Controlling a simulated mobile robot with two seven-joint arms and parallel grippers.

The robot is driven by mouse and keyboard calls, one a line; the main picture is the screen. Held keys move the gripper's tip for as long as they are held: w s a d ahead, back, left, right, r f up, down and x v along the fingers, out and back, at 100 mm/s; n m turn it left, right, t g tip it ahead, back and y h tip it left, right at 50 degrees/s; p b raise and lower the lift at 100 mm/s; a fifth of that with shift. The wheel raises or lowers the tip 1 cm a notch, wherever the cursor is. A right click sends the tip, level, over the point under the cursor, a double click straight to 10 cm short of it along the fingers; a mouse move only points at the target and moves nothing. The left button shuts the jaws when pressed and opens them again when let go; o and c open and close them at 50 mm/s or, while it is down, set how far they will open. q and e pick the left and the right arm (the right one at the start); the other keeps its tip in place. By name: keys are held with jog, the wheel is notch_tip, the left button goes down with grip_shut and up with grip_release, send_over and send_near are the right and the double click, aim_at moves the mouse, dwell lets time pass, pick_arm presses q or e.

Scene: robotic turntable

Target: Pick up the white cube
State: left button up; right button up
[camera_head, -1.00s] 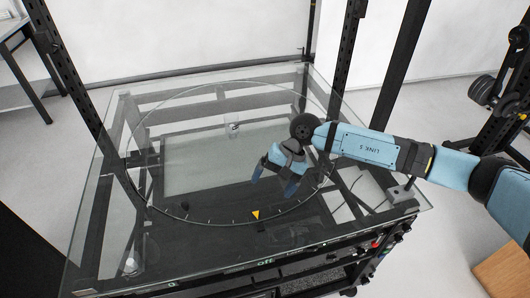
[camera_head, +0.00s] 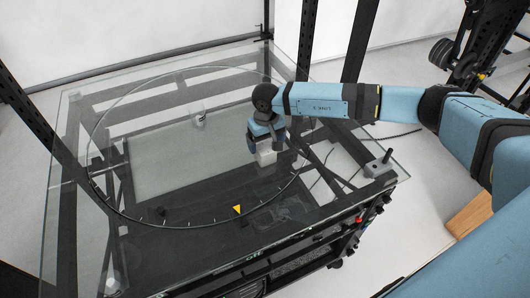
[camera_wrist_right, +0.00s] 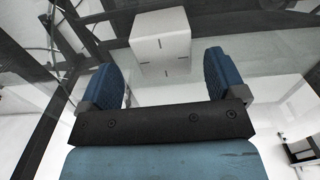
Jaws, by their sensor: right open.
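The white cube (camera_head: 266,157) sits on the glass turntable (camera_head: 145,208), right of its middle, partly hidden by my right gripper (camera_head: 266,145) in the head view. In the right wrist view the cube (camera_wrist_right: 160,45) shows short dark marks on its face and lies just beyond the gap between the two blue fingertips. My right gripper (camera_wrist_right: 164,72) is open and empty, pointing down at the cube. I cannot tell whether a finger touches it. My left gripper is in neither view.
A yellow triangle marker (camera_head: 238,210) lies at the turntable's near rim. A small clear object (camera_head: 200,121) stands farther back on the glass. Dark upright posts (camera_head: 307,35) rise around the table. The left part of the glass is largely clear.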

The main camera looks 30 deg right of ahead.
aim_at(265, 147)
jog(key=f+p, duration=0.1)
jog(key=f, duration=0.4)
jog(key=shift+a+f, duration=0.1)
jog(key=shift+a, duration=0.1)
jog(key=shift+c, duration=0.4)
jog(key=c, duration=1)
